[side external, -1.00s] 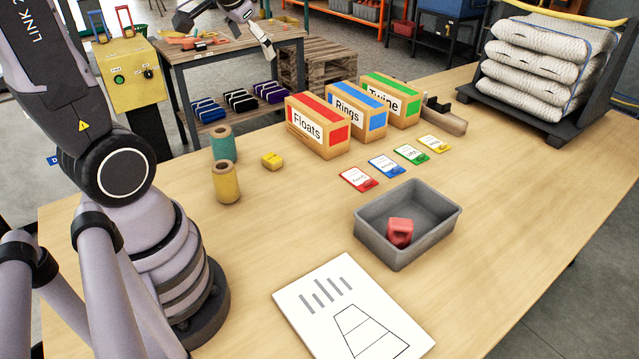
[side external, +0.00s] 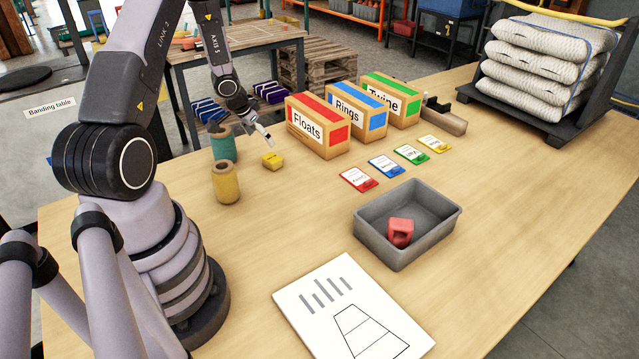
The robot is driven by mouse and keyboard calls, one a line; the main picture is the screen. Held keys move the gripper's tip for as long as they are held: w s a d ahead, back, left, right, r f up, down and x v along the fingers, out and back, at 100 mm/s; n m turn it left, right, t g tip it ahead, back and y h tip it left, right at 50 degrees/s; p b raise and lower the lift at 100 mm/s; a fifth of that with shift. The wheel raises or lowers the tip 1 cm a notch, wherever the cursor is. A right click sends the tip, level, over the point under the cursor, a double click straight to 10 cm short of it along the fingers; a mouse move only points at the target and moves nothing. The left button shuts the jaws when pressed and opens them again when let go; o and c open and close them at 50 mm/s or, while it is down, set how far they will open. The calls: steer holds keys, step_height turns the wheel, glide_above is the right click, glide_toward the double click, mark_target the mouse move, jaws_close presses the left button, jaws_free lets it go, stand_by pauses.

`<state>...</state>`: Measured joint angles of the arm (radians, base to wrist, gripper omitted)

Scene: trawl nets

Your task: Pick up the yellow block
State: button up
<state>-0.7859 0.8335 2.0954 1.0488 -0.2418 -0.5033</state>
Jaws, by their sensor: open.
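The small yellow block (side external: 272,161) lies on the wooden table, right of the two spools and left of the Floats box. My gripper (side external: 262,136) is above and slightly behind the block, pointing down, apart from it. It is open and looks empty; its fingers are small in this view, so their exact gap is hard to see.
A yellow spool (side external: 226,182) and a green spool (side external: 222,142) stand left of the block. The Floats box (side external: 318,126) stands close on its right. A grey bin (side external: 408,225) holds a red block (side external: 400,232). The table before the yellow block is clear.

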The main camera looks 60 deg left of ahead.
mark_target(272, 157)
steer(key=x, duration=0.9)
steer(key=shift+s, duration=0.1)
steer(key=c, duration=1.2)
steer(key=shift+c, duration=0.2)
